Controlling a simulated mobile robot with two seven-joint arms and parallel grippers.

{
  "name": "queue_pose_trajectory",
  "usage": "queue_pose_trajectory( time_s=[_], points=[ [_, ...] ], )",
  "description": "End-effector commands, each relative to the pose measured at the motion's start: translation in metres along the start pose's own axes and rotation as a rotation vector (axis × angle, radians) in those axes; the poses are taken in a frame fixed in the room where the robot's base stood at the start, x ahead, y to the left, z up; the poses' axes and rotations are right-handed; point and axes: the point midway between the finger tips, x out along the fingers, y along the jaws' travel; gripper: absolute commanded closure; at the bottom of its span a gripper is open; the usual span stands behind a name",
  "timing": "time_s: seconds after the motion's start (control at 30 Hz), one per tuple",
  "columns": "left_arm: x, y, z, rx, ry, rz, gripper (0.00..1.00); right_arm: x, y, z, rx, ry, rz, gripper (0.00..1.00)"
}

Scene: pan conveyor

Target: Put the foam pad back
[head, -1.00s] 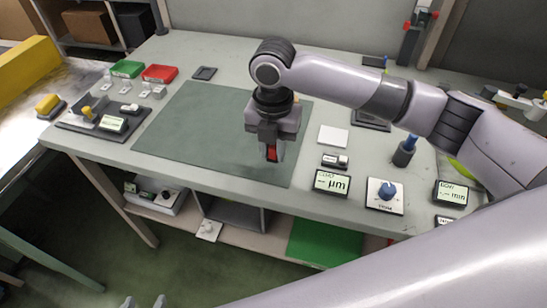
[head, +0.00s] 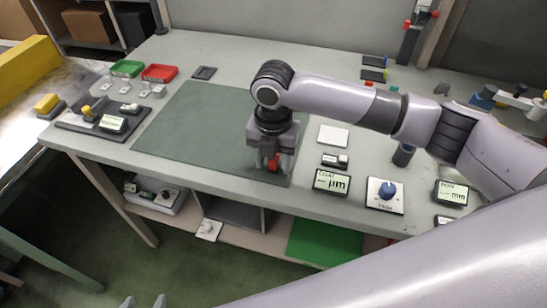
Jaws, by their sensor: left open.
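My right gripper (head: 272,167) points down over the front right part of the dark green mat (head: 185,125). A small red piece (head: 273,164) shows between its fingers; I cannot tell whether it is gripped or is the foam pad. A thin white square pad (head: 333,135) lies flat on the bench right of the mat, apart from the gripper. I cannot tell for sure which thing is the foam pad. My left gripper (head: 144,302) is open at the bottom edge, low in front of the bench; only its fingertips show.
Right of the mat stand a display reading µm (head: 331,182), a blue knob box (head: 385,195), a dark cup (head: 403,154) and another display (head: 451,192). Green (head: 126,68) and red (head: 160,73) trays and a dark frame (head: 204,73) sit at the back left. The mat's left part is clear.

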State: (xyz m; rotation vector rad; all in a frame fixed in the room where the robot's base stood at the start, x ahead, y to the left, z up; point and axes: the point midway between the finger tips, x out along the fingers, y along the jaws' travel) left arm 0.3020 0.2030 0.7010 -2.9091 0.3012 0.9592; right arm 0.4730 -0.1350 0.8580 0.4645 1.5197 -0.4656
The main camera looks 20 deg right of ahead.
Motion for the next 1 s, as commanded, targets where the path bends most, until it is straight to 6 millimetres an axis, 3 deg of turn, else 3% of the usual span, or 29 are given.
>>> queue_pose_trajectory(
  time_s=[0.17,0.63,0.8,1.0],
  points=[
    [0.0,0.0,0.0,0.0,0.0,0.0,0.38,-0.015,0.001,0.0,0.0,-0.002,0.002,0.49],
    [0.0,0.0,-0.001,0.0,0.0,0.0,0.38,-0.107,0.001,0.0,0.0,-0.001,0.003,0.49],
    [-0.001,0.0,-0.001,0.0,0.0,0.0,0.38,-0.121,0.001,0.0,0.0,0.0,0.001,0.49],
    [-0.001,0.0,-0.001,0.0,0.0,0.0,0.38,-0.123,0.0,0.0,0.0,0.001,0.0,0.49]
  ],
)
